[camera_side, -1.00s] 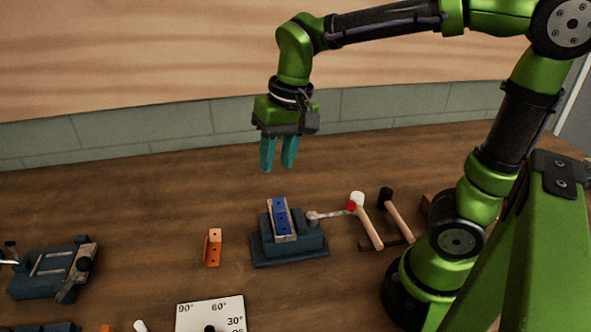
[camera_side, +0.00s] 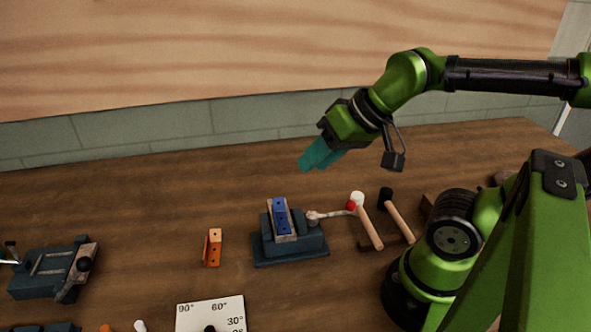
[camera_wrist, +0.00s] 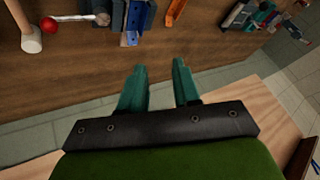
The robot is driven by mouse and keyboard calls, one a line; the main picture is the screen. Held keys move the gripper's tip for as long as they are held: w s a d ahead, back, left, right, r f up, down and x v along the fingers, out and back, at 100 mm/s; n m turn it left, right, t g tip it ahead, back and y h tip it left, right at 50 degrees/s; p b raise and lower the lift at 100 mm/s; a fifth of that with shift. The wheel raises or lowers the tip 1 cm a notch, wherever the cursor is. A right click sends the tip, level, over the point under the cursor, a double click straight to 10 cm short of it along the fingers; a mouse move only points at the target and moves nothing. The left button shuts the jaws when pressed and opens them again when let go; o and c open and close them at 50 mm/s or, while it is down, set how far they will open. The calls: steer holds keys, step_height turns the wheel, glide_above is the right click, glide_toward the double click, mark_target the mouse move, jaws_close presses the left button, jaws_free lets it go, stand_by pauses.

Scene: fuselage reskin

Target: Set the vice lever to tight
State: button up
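The vice (camera_side: 290,243) is a dark blue-grey block on the bench, with a blue piece with holes (camera_side: 281,217) held upright between its pale jaws. Its lever (camera_side: 330,214) is a pale metal bar ending in a red ball (camera_side: 351,207), pointing right, close to a white-headed mallet. The lever also shows at the upper left of the wrist view (camera_wrist: 75,18). My gripper (camera_side: 308,163) has teal fingers and is tilted to the left, in the air above and behind the vice. In the wrist view its fingers (camera_wrist: 158,82) are apart with nothing between them.
Two mallets, one white-headed (camera_side: 358,199) and one black-headed (camera_side: 387,194), lie right of the lever. An orange bracket (camera_side: 213,248) stands left of the vice. Another vice (camera_side: 50,270) is at far left, and an angle plate (camera_side: 215,312) in front. The bench behind is clear.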

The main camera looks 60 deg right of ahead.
steer(key=shift+a, duration=0.1)
steer(key=shift+c, duration=1.1)
steer(key=shift+a+f, duration=0.25)
steer(key=shift+f, duration=0.1)
steer(key=shift+c, duration=1.1)
steer(key=w+d+f+m+g, duration=0.1)
steer(key=w+m+g, duration=0.1)
steer(key=w+d+f+m+g+y, duration=0.1)
steer(key=w+f+m, duration=0.1)
steer(key=shift+d+f+g, duration=0.15)
steer(key=shift+f+g, duration=0.1)
steer(key=shift+g, duration=0.15)
jaws_close()
steer(key=w+d+m+g+h, duration=0.1)
steer(key=d+m+g, duration=0.2)
steer(key=m, duration=1.2)
steer(key=w+d+m+g+h, duration=0.1)
steer(key=d+m+g, duration=0.2)
steer(key=d+m, duration=0.6)
steer(key=shift+r+m, duration=0.45)
steer(key=shift+m, duration=3.35)
steer(key=shift+w, duration=0.1)
